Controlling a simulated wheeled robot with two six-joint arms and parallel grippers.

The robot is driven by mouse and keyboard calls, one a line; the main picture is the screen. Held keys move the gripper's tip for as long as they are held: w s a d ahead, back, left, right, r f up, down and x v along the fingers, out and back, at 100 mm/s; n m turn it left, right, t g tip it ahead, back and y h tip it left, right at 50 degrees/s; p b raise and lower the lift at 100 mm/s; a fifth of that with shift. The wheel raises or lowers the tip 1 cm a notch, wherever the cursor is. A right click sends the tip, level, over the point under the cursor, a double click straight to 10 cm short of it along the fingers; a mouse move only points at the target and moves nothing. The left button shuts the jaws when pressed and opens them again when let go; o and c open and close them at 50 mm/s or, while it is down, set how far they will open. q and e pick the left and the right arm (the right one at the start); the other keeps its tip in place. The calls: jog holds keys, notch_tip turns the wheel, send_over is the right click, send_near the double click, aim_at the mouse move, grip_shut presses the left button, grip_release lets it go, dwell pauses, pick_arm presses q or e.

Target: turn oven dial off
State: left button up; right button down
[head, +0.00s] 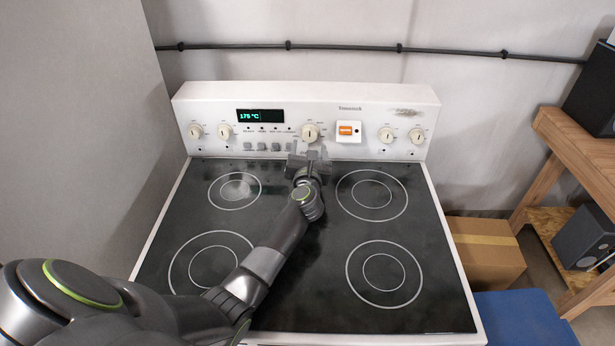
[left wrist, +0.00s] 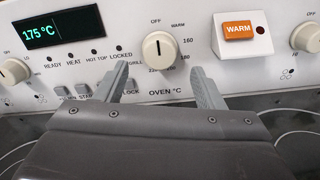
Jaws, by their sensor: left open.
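The oven dial (head: 310,132) is a round cream knob in the middle of the white control panel. It shows large in the left wrist view (left wrist: 160,50), with its dark pointer mark near the top, by the OFF label. The display (head: 260,116) reads 175 °C. My left gripper (head: 308,156) is just in front of and slightly below the dial. In the left wrist view its fingers (left wrist: 160,82) are spread apart, one on each side below the dial, with nothing between them. Contact with the dial is not visible. My right gripper is not in view.
An orange WARM switch (head: 349,131) sits right of the dial. Other knobs (head: 386,135) line the panel, with small buttons (head: 262,146) left of the dial. The black cooktop (head: 320,270) is bare. A cardboard box (head: 485,252) and wooden shelf stand at the right.

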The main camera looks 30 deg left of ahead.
pick_arm(q)
jog(key=v, duration=1.2)
